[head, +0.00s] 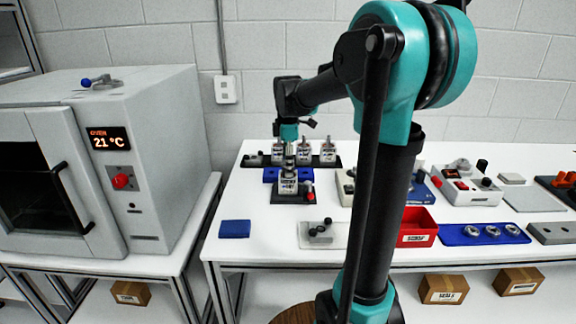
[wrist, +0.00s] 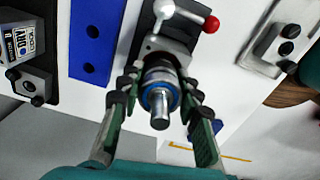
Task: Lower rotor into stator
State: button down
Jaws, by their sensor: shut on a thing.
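In the wrist view my gripper (wrist: 159,84) is shut on the rotor (wrist: 160,104), a metal piece with a blue ring and a silver shaft pointing toward the camera. The grey stator (wrist: 174,57) sits directly beyond it in a dark clamp fixture with a white handle and red knob. In the head view the stator (head: 289,185) is a labelled block on its dark base, and my gripper (head: 289,146) is directly above it. The rotor's lower end is hidden, so I cannot tell how far it is inside the stator.
Behind the fixture lie a blue block (head: 270,175) and a dark rack (head: 262,160) with several labelled motor units. A blue pad (head: 235,229), a red bin (head: 417,228) and a blue tray (head: 470,238) with rings stand elsewhere.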

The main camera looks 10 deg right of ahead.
jog(key=shift+f, duration=0.2)
jog(key=shift+r, duration=0.25)
dwell(1.8)
jog(key=shift+f, duration=0.25)
dwell(0.4)
jog(key=shift+r, duration=0.25)
dwell(0.4)
jog(key=c, duration=1)
grip_release()
jog(key=o, duration=0.3)
